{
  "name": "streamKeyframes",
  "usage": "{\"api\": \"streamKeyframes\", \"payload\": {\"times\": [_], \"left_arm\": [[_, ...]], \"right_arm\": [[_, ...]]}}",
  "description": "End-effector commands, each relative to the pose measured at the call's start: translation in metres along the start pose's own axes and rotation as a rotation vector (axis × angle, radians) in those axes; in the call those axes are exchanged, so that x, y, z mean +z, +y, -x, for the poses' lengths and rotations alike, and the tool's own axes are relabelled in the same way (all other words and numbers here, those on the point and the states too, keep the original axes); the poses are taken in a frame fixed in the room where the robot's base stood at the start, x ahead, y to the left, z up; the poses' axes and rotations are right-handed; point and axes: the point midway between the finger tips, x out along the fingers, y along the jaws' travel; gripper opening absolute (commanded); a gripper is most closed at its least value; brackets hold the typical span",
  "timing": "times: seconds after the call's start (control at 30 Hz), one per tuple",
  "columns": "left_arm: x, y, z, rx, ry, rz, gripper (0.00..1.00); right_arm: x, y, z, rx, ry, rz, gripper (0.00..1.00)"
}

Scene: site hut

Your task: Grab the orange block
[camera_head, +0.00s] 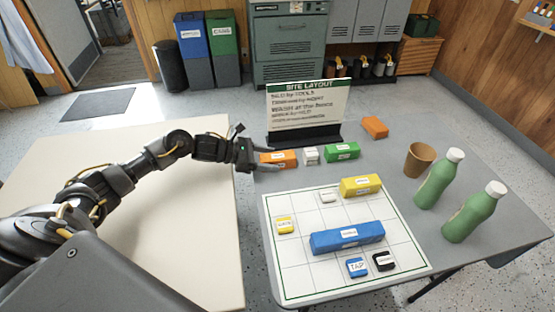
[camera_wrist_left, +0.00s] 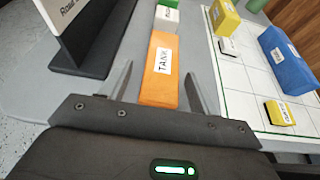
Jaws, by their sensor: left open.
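An orange block (camera_head: 284,157) lies on the grey table in front of the sign, at the left end of a row of blocks. In the left wrist view the orange block (camera_wrist_left: 158,88) carries a white label reading TANK. My left gripper (camera_head: 262,158) is open at the block's left end. In the left wrist view its fingers (camera_wrist_left: 157,92) stand on either side of the block's near end, with gaps visible. A second orange block (camera_head: 375,127) lies apart, farther back to the right. My right gripper is not in view.
A white block (camera_head: 311,155) and a green block (camera_head: 341,151) continue the row. The site layout sign (camera_head: 308,112) stands just behind. A gridded board (camera_head: 300,270) with several blocks lies in front. A brown cup (camera_head: 418,160) and green bottles (camera_head: 438,180) stand at right.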

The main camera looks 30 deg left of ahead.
Motion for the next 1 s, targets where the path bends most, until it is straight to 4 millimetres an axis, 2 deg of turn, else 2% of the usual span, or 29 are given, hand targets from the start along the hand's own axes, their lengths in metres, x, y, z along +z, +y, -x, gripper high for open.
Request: {"api": "streamKeyframes", "payload": {"times": [0.17,0.57,0.93,1.0], "left_arm": [[0.0,0.0,0.0,0.0,0.0,0.0,0.62],[0.0,0.0,0.0,0.0,0.0,0.0,0.11],[0.005,0.0,0.002,0.0,-0.002,-0.001,0.1],[0.011,0.001,0.004,0.0,-0.003,-0.004,0.1]], "right_arm": [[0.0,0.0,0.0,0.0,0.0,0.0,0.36],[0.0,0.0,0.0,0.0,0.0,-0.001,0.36],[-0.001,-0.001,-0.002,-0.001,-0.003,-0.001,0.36],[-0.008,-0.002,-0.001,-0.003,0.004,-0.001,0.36]]}}
